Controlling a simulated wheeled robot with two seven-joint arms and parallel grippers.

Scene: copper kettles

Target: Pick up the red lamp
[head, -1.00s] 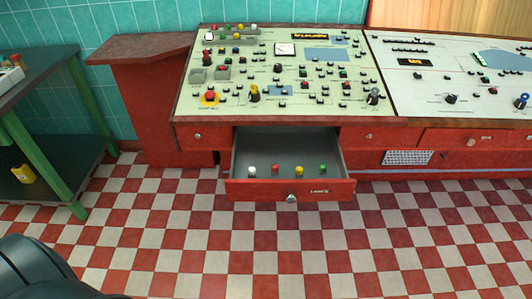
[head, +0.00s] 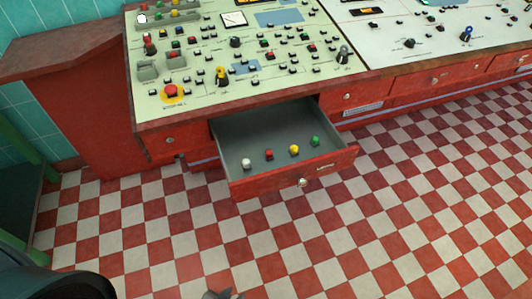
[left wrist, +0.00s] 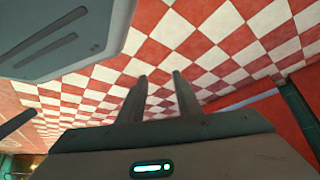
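The red lamp (head: 269,154) stands in the open drawer (head: 232,123) of the control desk. It is between a white lamp (head: 246,163) and a yellow lamp (head: 294,149), with a green lamp (head: 315,141) farther right. Only the tip of my left gripper (head: 222,294) shows at the bottom edge of the head view, over the floor and well short of the drawer. In the left wrist view my left gripper (left wrist: 159,76) has its two fingers apart with nothing between them. My right gripper is not in view.
The desk's panel (head: 200,100) above the drawer carries many buttons and knobs. A red side counter (head: 70,48) joins its left end. A green-framed table (head: 22,200) stands at the left edge. The checkered floor (head: 400,230) before the drawer is clear.

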